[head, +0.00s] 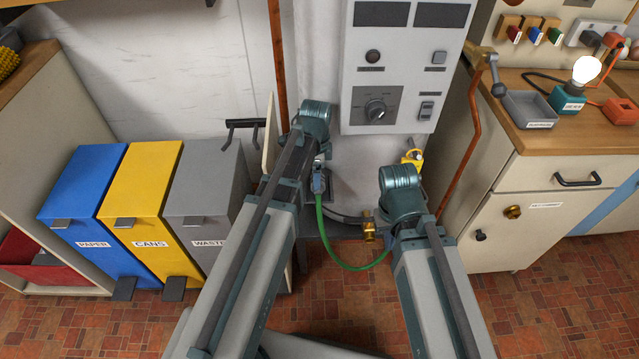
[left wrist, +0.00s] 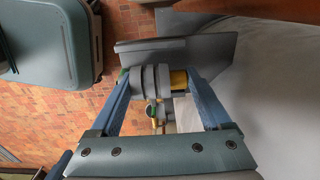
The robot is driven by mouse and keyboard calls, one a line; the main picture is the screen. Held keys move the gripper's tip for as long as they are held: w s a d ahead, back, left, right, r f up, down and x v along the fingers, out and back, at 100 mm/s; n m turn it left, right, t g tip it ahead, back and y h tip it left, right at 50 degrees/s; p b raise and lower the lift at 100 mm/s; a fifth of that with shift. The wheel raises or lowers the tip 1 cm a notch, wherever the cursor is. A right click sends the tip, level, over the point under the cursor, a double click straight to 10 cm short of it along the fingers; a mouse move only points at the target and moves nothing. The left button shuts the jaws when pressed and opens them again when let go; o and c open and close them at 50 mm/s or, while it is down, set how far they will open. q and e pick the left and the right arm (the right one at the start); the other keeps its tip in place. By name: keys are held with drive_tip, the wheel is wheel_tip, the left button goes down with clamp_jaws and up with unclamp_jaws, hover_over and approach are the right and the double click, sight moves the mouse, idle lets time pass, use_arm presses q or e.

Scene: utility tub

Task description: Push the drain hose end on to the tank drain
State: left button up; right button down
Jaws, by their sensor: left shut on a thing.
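My left gripper (left wrist: 160,95) is shut on a grey ringed piece (left wrist: 152,80), which looks like the drain hose end. A brass-coloured part (left wrist: 179,80) shows close beside it; I cannot tell whether they touch. In the head view a green hose (head: 338,258) hangs in a loop below the left gripper (head: 319,184) and runs behind my right arm. A brass fitting (head: 369,231) on a dark pipe, possibly the tank drain, sits low in front of the pale tank (head: 350,165). My right arm covers its own gripper; its fingers cannot be made out.
A control panel (head: 400,70) is above. Blue, yellow and grey bins (head: 205,190) stand left. A cabinet (head: 525,225) with a wooden worktop stands right. A yellow-handled part (head: 412,157) and a copper pipe (head: 466,150) are near my right arm.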

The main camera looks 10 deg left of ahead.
use_arm(q)
drive_tip(key=shift+f, duration=0.65)
drive_tip(key=shift+d, duration=0.1)
drive_tip(key=shift+r, duration=0.1)
use_arm(e)
drive_tip(key=shift+d+f, duration=0.4)
drive_tip(key=shift+f, duration=0.1)
drive_tip(key=shift+f, duration=0.1)
use_arm(q)
drive_tip(key=shift+f+b, duration=0.25)
drive_tip(key=shift+b, duration=0.05)
drive_tip(key=o, duration=1.4)
drive_tip(key=shift+r, duration=0.1)
drive_tip(key=shift+c, duration=0.2)
use_arm(e)
drive_tip(key=shift+f, duration=0.1)
use_arm(q)
drive_tip(key=shift+r, duration=0.1)
